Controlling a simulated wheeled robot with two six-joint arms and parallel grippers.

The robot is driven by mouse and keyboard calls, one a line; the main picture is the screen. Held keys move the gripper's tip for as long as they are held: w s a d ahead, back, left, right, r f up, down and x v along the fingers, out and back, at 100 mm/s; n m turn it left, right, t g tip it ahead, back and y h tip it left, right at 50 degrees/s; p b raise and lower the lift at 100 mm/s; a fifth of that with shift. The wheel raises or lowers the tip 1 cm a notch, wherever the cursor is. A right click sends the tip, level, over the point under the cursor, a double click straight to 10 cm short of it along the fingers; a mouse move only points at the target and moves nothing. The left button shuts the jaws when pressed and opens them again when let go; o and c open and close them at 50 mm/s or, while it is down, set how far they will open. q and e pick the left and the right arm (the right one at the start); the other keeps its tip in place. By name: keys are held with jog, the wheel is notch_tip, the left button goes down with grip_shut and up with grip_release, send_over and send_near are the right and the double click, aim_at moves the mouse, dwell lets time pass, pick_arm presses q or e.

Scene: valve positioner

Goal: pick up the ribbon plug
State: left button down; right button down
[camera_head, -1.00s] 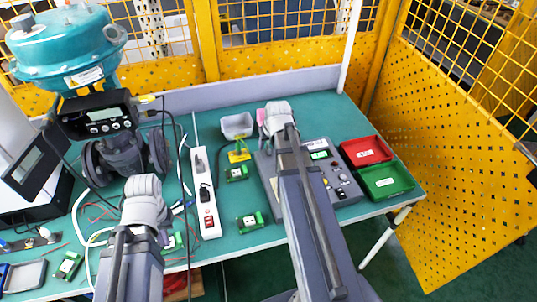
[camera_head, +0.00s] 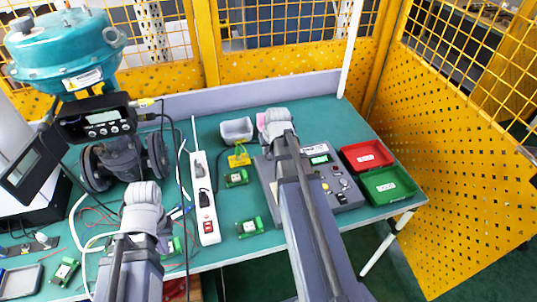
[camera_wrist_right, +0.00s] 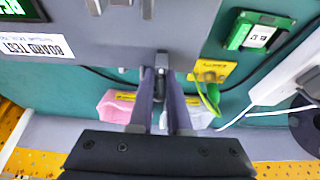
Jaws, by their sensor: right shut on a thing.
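My right gripper (camera_wrist_right: 161,88) reaches the edge of the grey board-test unit (camera_wrist_right: 185,25) in the right wrist view. Its two fingers are close together on a small dark piece (camera_wrist_right: 161,62) at that edge, which I take for the ribbon plug; most of it is hidden between the fingers. I cannot tell whether it is clear of the unit. In the head view the right arm and wrist cover the plug and fingers, over the unit (camera_head: 348,190). My left gripper (camera_head: 150,225) is at the lower left in the head view, its fingertips hidden by its own wrist.
A grey bin (camera_head: 236,127) and a yellow piece (camera_head: 238,158) stand left of the unit. A white power strip (camera_head: 206,200), green boards (camera_head: 249,227) and loose cables lie further left. Red (camera_head: 366,155) and green (camera_head: 388,184) trays are at the right. Yellow fencing (camera_head: 460,160) bounds the right side.

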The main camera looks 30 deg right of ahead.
aim_at(269, 152)
dwell(0.4)
